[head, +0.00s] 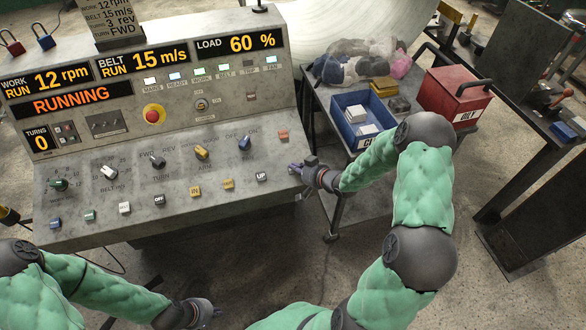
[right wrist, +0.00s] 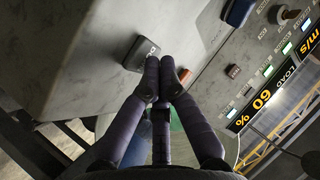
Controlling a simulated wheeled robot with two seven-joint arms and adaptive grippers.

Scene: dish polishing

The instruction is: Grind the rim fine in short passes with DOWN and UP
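The grey control console (head: 120,190) fills the left of the head view. My right gripper (head: 297,168) is at the console's right edge, just right of UP. In the right wrist view its fingers (right wrist: 163,65) are shut together, tips at a dark-framed button with a partly hidden label, likely DOWN (right wrist: 138,50). I cannot tell whether they press it. My left gripper (head: 212,313) hangs low in front of the console, away from the buttons; its finger opening is unclear.
Displays (head: 62,103) read RUNNING, work 12 rpm, belt 15 m/s, load 60 %, turns 0. A red emergency knob (head: 153,114) is mid-panel. Right of the console stands a cart with a blue bin (head: 345,105) and red box (head: 455,92), near my right arm.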

